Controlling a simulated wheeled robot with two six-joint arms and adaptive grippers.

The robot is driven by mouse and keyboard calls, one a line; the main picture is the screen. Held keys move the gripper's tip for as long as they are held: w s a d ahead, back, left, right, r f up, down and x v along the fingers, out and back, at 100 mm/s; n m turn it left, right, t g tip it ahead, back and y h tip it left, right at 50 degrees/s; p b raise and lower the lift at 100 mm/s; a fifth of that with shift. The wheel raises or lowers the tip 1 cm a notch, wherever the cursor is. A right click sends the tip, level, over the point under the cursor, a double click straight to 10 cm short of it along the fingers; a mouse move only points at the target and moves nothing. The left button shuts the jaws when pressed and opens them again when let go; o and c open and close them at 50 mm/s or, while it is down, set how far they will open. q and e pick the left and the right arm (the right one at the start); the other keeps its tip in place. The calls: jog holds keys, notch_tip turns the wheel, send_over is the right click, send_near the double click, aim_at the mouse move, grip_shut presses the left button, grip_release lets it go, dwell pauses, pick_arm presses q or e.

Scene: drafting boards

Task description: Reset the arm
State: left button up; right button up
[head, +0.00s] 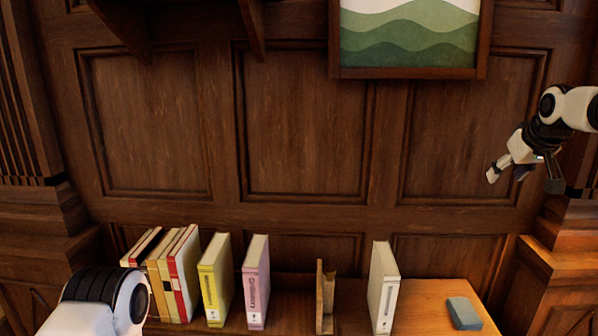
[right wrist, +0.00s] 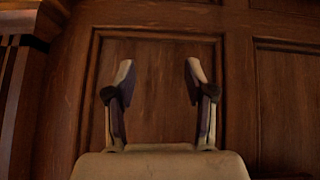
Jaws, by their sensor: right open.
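My right gripper (head: 524,178) hangs at the upper right in the head view, well above the table and apart from everything on it. It is open and empty. In the right wrist view its two fingers (right wrist: 157,85) stand wide apart with only wood panelling behind them. Of my left arm, only a white and black link shows at the lower left in the head view; the left gripper is not in view.
A wooden table (head: 423,302) holds a row of several books, among them a yellow book (head: 215,280), a pink book (head: 257,282) and a white book (head: 384,287). A wooden bookend (head: 325,297) stands between pink and white. A blue block (head: 464,313) lies right. A framed picture (head: 410,35) hangs above.

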jog(key=a+f+g+b, duration=0.1)
jog(key=a+f, duration=0.2)
jog(key=f, duration=0.6)
jog(key=a+f+b, duration=0.1)
jog(key=a+f, duration=0.2)
jog(key=f, duration=0.6)
jog(key=s+a+f+g+b, duration=0.1)
jog(key=s+a+f, duration=0.25)
jog(key=f, duration=0.65)
jog(key=s+a+f+g+y+b, duration=0.15)
jog(key=s+f, duration=0.25)
jog(key=f, duration=0.6)
jog(key=s+a+f+g+b, duration=0.1)
jog(key=s+a+f, duration=0.3)
jog(key=f, duration=0.6)
jog(key=s+a+f+g+b, duration=0.1)
jog(key=s+a+f, duration=0.1)
jog(key=s+f, duration=0.6)
jog(key=s+a+f+g+b, duration=0.1)
jog(key=s+a+f+b, duration=0.1)
jog(key=s+f, duration=0.6)
pick_arm(q)
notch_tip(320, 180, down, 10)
jog(key=b, duration=0.1)
pick_arm(e)
jog(key=s+f+g, duration=0.1)
jog(key=s, duration=1.6)
jog(key=shift+s+a, duration=0.3)
jog(key=shift+s, duration=0.05)
